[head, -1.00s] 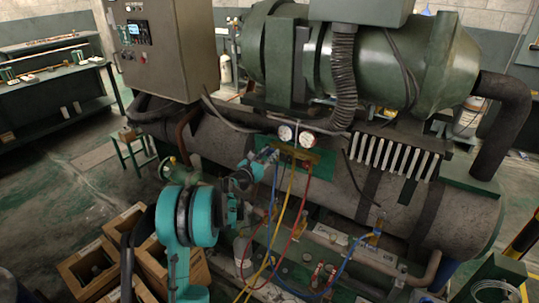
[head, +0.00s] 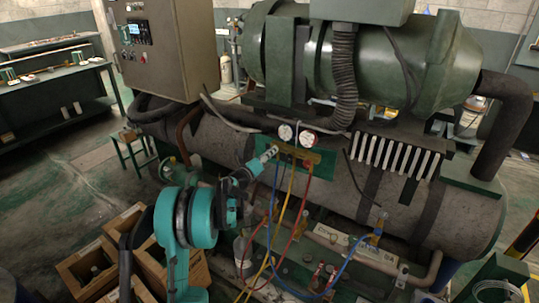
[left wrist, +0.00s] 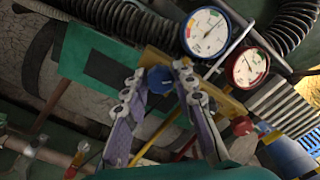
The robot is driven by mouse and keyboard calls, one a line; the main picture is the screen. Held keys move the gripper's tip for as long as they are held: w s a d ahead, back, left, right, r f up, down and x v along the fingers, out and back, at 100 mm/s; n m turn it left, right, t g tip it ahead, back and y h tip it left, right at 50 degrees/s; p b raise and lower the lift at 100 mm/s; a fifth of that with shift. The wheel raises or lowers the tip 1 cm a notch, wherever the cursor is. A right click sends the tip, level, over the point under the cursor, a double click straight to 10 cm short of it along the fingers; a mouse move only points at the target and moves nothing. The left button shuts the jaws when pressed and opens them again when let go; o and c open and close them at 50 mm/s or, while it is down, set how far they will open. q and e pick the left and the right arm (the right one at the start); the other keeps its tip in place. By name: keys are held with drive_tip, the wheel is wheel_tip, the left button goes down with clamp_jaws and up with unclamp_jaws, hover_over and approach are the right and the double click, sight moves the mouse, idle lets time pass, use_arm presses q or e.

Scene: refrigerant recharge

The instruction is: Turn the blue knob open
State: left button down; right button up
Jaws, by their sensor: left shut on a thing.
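The blue knob (left wrist: 160,79) sits at the left end of the brass manifold (left wrist: 222,101), between the two fingertips of my left gripper (left wrist: 158,82) in the left wrist view. The fingers are closed on its sides. In the head view my left gripper (head: 270,151) reaches the left end of the manifold (head: 300,153), and its fingers largely hide the knob. A blue-rimmed gauge (left wrist: 207,33) and a red-rimmed gauge (left wrist: 248,66) stand above the manifold. A red knob (left wrist: 242,125) is at its other end. My right gripper is not in view.
Blue, yellow and red hoses (head: 289,205) hang below the manifold close to my left arm. The big tank (head: 340,190) lies behind it. Wooden crates (head: 90,268) stand on the floor at lower left. A grey control box (head: 165,50) is at upper left.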

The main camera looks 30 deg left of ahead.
use_arm(q)
drive_tip(key=n, duration=1.1)
drive_tip(key=shift+f+b, duration=0.15)
drive_tip(key=shift+b, duration=0.15)
drive_tip(key=shift+n, duration=0.3)
drive_tip(key=c, duration=1.2)
unclamp_jaws()
drive_tip(key=s+a, duration=0.1)
drive_tip(key=s, duration=1.1)
